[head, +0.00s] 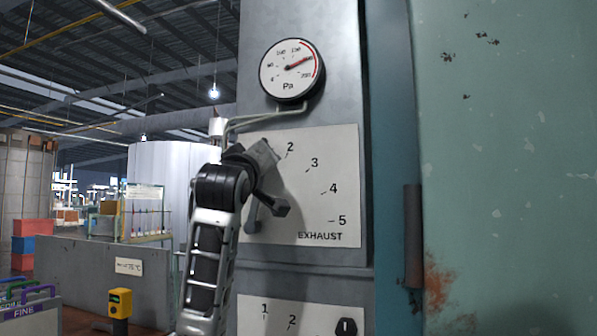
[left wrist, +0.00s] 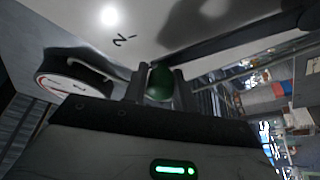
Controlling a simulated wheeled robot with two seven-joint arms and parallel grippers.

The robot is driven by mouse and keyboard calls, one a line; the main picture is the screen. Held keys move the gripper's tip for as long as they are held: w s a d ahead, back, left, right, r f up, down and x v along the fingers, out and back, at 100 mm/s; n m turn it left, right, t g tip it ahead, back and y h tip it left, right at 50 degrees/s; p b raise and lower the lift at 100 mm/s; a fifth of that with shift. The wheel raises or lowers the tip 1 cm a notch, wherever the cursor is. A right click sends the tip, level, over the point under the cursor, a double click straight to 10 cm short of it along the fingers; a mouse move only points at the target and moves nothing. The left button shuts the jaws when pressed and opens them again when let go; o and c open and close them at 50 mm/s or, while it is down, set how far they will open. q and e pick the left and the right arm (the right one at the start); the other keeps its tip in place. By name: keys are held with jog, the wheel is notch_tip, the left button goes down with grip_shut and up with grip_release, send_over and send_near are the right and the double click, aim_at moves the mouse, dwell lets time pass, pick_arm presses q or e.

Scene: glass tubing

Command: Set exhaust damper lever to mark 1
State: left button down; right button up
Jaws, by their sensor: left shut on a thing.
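The exhaust plate (head: 315,205) is pale, with marks 2 to 5 visible and the word EXHAUST at its lower right. Where mark 1 belongs, at the top left of the arc, my left gripper (head: 264,160) hides the plate almost wholly. In the left wrist view, my left gripper (left wrist: 160,86) has its two fingers on either side of the lever's green knob (left wrist: 161,84) and is shut on it. The lever's shaft is largely hidden by my arm in the head view, so its exact reading cannot be told. My right gripper is not in view.
A round pressure gauge (head: 292,69) in Pa is mounted above the plate, with a thin pipe below it. A second numbered plate (head: 300,318) is below. A green rusty panel (head: 505,150) stands at the right. A yellow box on a post (head: 120,303) stands lower left.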

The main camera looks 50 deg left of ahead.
pick_arm(q)
jog(key=shift+s+a+r+n+g, duration=0.1)
jog(key=shift+s+a+n+g, duration=0.5)
jog(key=shift+a+n, duration=0.35)
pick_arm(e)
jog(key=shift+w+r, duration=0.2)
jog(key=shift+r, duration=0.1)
pick_arm(q)
jog(key=shift+d+y, duration=0.1)
jog(key=shift+y, duration=0.3)
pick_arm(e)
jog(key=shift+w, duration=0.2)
pick_arm(q)
jog(key=c, duration=1.1)
grip_release()
jog(key=shift+c, duration=0.2)
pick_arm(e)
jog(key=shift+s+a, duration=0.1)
pick_arm(q)
jog(key=b+v, duration=0.3)
jog(key=v, duration=1.3)
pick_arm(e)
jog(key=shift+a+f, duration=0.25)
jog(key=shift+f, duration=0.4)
